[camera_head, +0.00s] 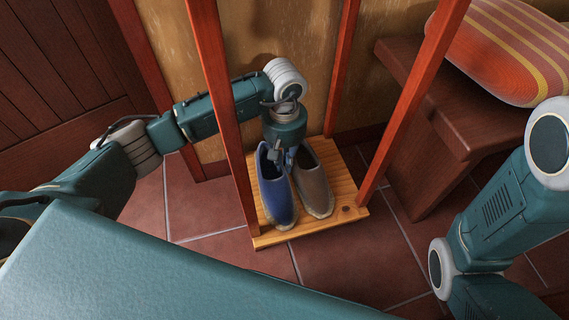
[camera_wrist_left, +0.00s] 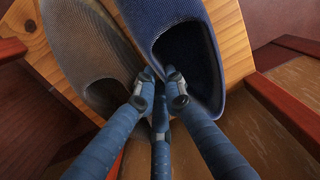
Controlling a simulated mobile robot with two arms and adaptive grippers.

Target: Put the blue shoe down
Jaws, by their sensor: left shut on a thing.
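The blue shoe (camera_head: 277,192) is at the lower wooden shelf of a red-framed rack, toe toward me. It also shows in the left wrist view (camera_wrist_left: 206,20). I cannot tell whether its sole touches the shelf. A grey-brown shoe (camera_head: 314,187) stands on the shelf (camera_head: 346,215), right beside the blue one. My right gripper is out of view.
Red upright posts (camera_head: 225,110) of the rack stand on both sides of the shoes and in front of my left arm. A wooden bench (camera_head: 440,110) with a striped cushion (camera_head: 505,50) is at the right. A wall is close behind the rack. Tiled floor (camera_head: 335,265) is clear in front.

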